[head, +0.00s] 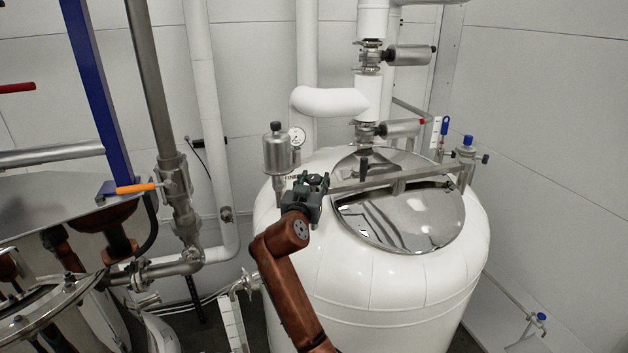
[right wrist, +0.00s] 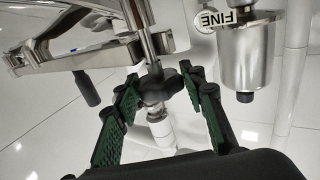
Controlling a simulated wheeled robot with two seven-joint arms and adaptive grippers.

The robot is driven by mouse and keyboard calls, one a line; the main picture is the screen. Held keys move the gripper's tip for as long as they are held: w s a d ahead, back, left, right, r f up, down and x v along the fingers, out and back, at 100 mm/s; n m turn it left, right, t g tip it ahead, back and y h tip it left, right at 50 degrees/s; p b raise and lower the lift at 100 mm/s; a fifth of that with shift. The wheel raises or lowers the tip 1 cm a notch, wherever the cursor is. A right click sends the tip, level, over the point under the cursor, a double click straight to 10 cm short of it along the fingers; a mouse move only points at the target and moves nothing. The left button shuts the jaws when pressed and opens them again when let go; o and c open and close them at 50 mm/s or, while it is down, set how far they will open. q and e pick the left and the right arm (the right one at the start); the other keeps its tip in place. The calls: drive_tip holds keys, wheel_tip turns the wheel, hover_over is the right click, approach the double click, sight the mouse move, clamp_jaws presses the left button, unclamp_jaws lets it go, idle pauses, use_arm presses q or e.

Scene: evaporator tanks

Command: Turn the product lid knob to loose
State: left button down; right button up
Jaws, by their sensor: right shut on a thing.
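The product lid (head: 400,222) is a mirror-like steel disc on top of the white tank, with a steel bar (head: 405,174) across it. My right gripper (head: 314,182) is at the left end of this bar. In the right wrist view the black lobed knob (right wrist: 160,86) sits on a steel rod, between the green finger pads of my right gripper (right wrist: 160,100). The gripper is shut on the knob. The head view shows the knob only as a small dark shape between the fingers. My left gripper is not clearly in view.
A steel cylinder (head: 276,155) and a round gauge (head: 297,136) stand close behind my right gripper. White pipes with valves (head: 385,129) rise behind the lid. A blue-capped fitting (head: 467,150) is at the bar's right end. A shiny vessel (head: 45,205) stands at left.

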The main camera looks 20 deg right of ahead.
drive_tip(key=shift+y, duration=0.3)
drive_tip(key=shift+n+t+y, duration=0.5)
drive_tip(key=shift+n+y, duration=0.2)
drive_tip(key=n+y, duration=0.1)
drive_tip(key=y, duration=0.1)
drive_tip(key=n+t+y, duration=0.1)
drive_tip(key=n+y, duration=0.1)
drive_tip(key=y, duration=0.1)
drive_tip(key=shift+d+r, duration=0.15)
drive_tip(key=shift+r, duration=0.05)
drive_tip(key=n+y, duration=0.3)
drive_tip(key=y, duration=0.1)
drive_tip(key=n+g+y, duration=0.1)
drive_tip(key=n+y, duration=0.1)
drive_tip(key=y, duration=0.2)
drive_tip(key=shift+d+f+n, duration=0.1)
drive_tip(key=shift+n, duration=0.2)
drive_tip(key=n+g+y+b, duration=0.2)
drive_tip(key=n+g+y, duration=0.1)
drive_tip(key=n+y, duration=0.1)
drive_tip(key=shift+y, duration=0.7)
drive_tip(key=shift+n+g+y+b, duration=0.7)
drive_tip(key=shift+n+g+y, duration=0.8)
drive_tip(key=shift+g, duration=0.8)
